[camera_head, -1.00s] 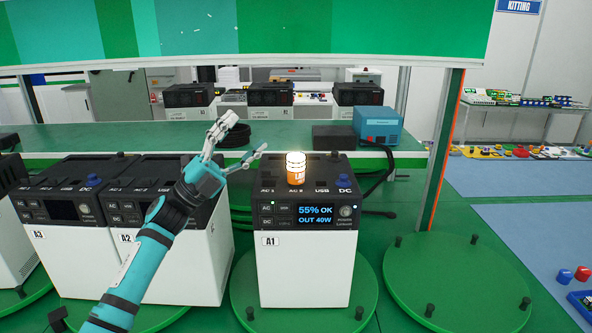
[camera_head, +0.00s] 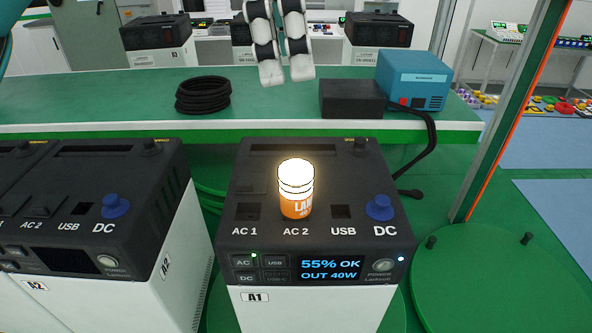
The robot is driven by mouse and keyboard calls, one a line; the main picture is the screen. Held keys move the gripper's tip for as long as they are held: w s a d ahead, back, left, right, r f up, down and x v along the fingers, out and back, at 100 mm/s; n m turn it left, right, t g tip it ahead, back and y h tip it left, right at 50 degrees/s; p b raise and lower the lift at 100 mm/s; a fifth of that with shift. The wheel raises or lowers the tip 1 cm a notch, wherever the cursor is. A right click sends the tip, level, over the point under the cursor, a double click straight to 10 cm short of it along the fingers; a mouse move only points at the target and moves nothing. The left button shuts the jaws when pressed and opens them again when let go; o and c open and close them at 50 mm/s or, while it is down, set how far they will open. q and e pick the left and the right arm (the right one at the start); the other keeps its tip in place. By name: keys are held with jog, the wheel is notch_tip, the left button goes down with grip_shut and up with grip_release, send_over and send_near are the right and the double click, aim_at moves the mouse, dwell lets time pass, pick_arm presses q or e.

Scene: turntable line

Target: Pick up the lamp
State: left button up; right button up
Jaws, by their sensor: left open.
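The lamp (camera_head: 296,205) has an orange lettered base and a glowing white top. It stands upright at the AC 2 spot on top of the power station A1 (camera_head: 241,310), whose screen reads 55% OK, OUT 40W. My left gripper (camera_head: 287,78) hangs from the top edge with two segmented white-and-black fingers pointing down. It is open, with a narrow gap between the fingers. It shows above the lamp in the picture, apart from it, with nothing between the fingers. My right gripper is not in view.
A blue DC plug (camera_head: 380,207) sits right of the lamp. Power station A2 (camera_head: 150,290) stands close on the left. Behind are a black cable coil (camera_head: 203,96), a black box (camera_head: 352,99) and a blue device (camera_head: 413,80) on a green bench. An empty green disc (camera_head: 480,285) lies at right.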

pick_arm(q)
send_over(294, 169)
jog(key=f, duration=0.5)
jog(key=shift+s+a+f, duration=0.1)
jog(key=shift+s+a, duration=0.05)
jog(key=shift+s, duration=0.15)
jog(key=f, duration=0.2)
jog(key=f+p, duration=0.1)
jog(key=f, duration=0.3)
jog(key=shift+w+d, duration=0.35)
jog(key=shift+d, duration=0.05)
jog(key=shift+f, duration=0.2)
jog(key=shift+s+a+f+p, duration=0.1)
jog(key=shift+s+f+p, duration=0.05)
jog(key=shift+f+p, duration=0.45)
notch_tip(294, 169, down, 4)
jog(key=shift+a+r+p, duration=0.15)
jog(key=shift+r+p, duration=0.1)
jog(key=shift+p, duration=0.4)
jog(key=shift+f, duration=0.35)
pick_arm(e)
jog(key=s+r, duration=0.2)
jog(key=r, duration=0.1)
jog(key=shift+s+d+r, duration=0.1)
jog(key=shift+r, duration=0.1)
pick_arm(q)
jog(key=shift+c, duration=0.5)
